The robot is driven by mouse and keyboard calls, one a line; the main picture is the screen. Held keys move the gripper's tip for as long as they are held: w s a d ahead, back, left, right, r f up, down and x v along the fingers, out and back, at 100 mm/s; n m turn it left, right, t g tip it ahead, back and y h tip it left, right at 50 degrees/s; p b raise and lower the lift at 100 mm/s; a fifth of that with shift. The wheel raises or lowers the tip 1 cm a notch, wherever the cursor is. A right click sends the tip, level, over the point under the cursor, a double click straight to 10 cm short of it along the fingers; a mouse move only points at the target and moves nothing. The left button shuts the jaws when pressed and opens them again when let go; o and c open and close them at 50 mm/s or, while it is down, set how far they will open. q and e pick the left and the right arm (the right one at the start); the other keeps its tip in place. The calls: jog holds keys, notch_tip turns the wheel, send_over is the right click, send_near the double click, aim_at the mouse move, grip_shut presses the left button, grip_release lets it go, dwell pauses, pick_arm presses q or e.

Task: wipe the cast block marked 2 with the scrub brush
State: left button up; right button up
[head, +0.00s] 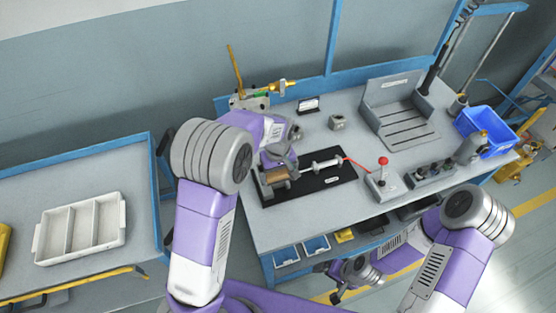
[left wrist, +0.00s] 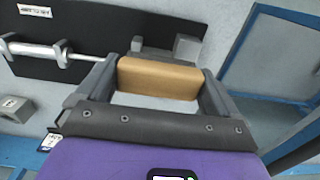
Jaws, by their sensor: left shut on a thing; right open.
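My left gripper (head: 277,171) is shut on the scrub brush, whose tan body (left wrist: 158,78) spans between the two fingers. In the head view the brush (head: 279,176) is at the left end of the black mat (head: 333,179). I cannot tell whether it touches the grey holder (left wrist: 150,52) beside it. A small grey cast block (head: 337,122) with a dark recess stands on the bench behind the mat. It also shows at the left edge of the left wrist view (left wrist: 14,108). Its mark is not readable. My right gripper (head: 340,292) is open and empty, low in front of the bench.
An air blower (head: 322,165) lies on the mat, its red hose running to a red-knobbed lever box (head: 382,183). A white tray (head: 80,228) sits on the left table.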

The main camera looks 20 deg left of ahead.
pick_arm(q)
notch_tip(320, 180, up, 2)
jog(key=shift+w+r+p, duration=0.1)
jog(key=shift+w+p, duration=0.05)
jog(key=shift+p, duration=0.5)
notch_tip(320, 180, up, 4)
jog(key=p, duration=0.3)
jog(key=shift+r+p, duration=0.1)
jog(key=shift+p, duration=0.2)
